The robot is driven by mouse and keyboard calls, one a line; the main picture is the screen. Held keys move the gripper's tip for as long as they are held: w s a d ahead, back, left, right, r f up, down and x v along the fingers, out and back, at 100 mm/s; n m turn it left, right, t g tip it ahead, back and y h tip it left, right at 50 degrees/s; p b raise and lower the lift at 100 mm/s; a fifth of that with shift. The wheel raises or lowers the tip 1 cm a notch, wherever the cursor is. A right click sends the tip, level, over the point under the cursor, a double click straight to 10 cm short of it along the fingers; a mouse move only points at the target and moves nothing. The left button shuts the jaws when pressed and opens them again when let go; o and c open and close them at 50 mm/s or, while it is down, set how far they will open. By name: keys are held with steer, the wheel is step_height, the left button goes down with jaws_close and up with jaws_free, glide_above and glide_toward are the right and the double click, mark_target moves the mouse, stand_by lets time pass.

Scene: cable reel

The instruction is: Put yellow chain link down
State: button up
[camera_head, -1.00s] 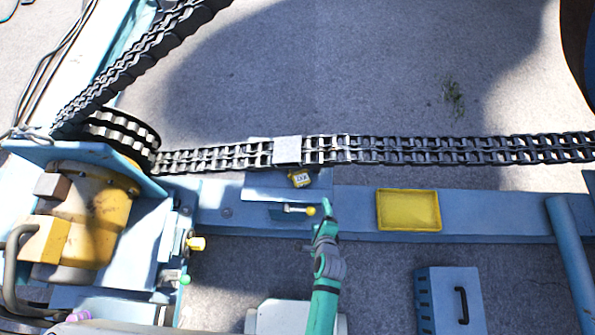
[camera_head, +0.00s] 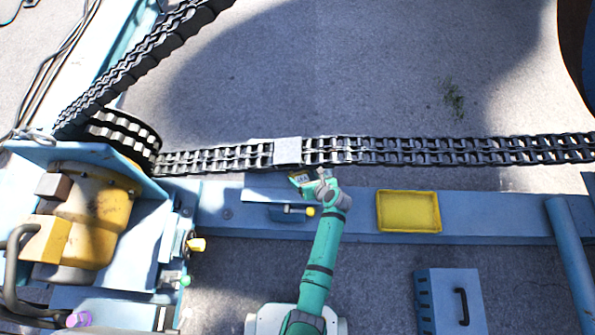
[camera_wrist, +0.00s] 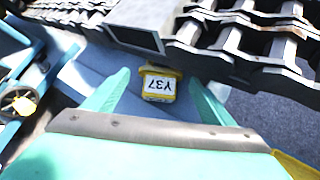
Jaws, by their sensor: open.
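The yellow chain link (camera_head: 300,178) is a small yellow block with a white label, sitting just below the grey plate (camera_head: 288,150) on the chain. In the wrist view the link (camera_wrist: 158,84) reads "Y37" upside down and lies beside the plate's open-ended block. My gripper (camera_head: 322,180) is at the link's right side in the head view. In the wrist view my gripper (camera_wrist: 157,92) is open, with one green finger on each side of the link and visible gaps to it. Whether the link's hidden underside rests on the blue beam, I cannot tell.
The dark chain (camera_head: 430,151) runs across above the blue beam (camera_head: 500,222). A yellow tray (camera_head: 408,230) lies on the beam to the right. A small clamp with a yellow knob (camera_head: 310,212) is close left of my arm. A blue box (camera_head: 450,300) stands lower right.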

mark_target(299, 172)
steer(key=x, duration=0.2)
steer(key=shift+w+f, duration=0.2)
steer(key=shift+w+a+f, duration=0.15)
steer(key=shift+w+f, duration=0.15)
steer(key=shift+w, duration=0.2)
steer(key=x, duration=0.3)
steer(key=shift+w, duration=0.1)
steer(key=shift+w+a+f, duration=0.2)
steer(key=shift+a+f, duration=0.1)
steer(key=shift+f, duration=0.05)
steer(key=shift+c, duration=0.3)
steer(key=shift+d+r, duration=0.1)
steer(key=c, duration=1.1)
steer(key=shift+d+r, duration=0.1)
steer(key=shift+d, duration=0.05)
